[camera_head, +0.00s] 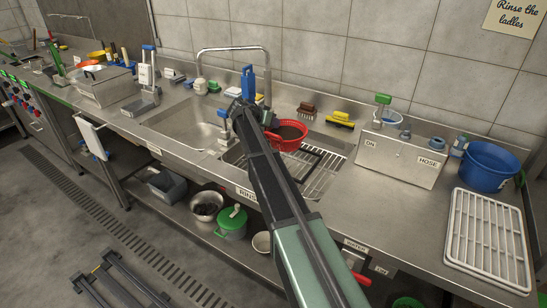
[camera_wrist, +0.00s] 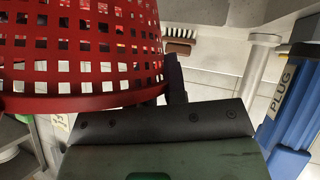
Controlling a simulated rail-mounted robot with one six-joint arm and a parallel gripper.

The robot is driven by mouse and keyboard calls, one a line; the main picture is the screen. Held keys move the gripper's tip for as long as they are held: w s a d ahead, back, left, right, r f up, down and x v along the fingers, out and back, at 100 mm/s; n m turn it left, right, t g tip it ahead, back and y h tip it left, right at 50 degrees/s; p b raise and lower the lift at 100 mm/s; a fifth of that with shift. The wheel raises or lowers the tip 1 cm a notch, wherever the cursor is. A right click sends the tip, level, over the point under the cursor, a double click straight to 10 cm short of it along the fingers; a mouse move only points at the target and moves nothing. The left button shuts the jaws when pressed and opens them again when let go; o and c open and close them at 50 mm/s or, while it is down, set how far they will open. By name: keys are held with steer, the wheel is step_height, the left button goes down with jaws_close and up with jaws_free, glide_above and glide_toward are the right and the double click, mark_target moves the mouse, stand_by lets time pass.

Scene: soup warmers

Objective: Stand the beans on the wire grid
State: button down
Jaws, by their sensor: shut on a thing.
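The beans appear as a dark brown fill in a red perforated basket (camera_head: 290,133), upright near the back of the right-hand basin. Its perforated wall also fills the upper left of the wrist view (camera_wrist: 80,55). My gripper (camera_head: 268,122) is shut on the basket at its left side; the arm partly hides the hold in the head view. One dark finger of my gripper (camera_wrist: 176,80) shows beside the basket wall. The wire grid (camera_head: 325,178) lies below and in front of the basket. I cannot tell whether the basket touches anything beneath it.
A tall faucet (camera_head: 232,49) arches behind the basket. A brush (camera_head: 307,111) and a yellow brush (camera_head: 340,119) lie behind. A steel box marked HOSE (camera_head: 402,157), a blue bucket (camera_head: 487,166) and a white rack (camera_head: 488,243) stand right. A blue PLUG-labelled part (camera_wrist: 292,100) is near my wrist.

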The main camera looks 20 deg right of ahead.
step_height(320, 180, down, 8)
steer(key=b, duration=0.5)
steer(key=shift+b, duration=0.3)
steer(key=shift+r, duration=0.3)
steer(key=shift+f, duration=0.15)
steer(key=c, duration=1.2)
jaws_free()
steer(key=shift+o, duration=0.2)
steer(key=shift+a+r+p, duration=0.25)
steer(key=shift+r+p, duration=0.2)
steer(key=shift+p, duration=0.15)
steer(key=p+v, duration=0.6)
steer(key=v, duration=0.5)
steer(key=shift+a, duration=0.25)
steer(key=shift+s, duration=0.15)
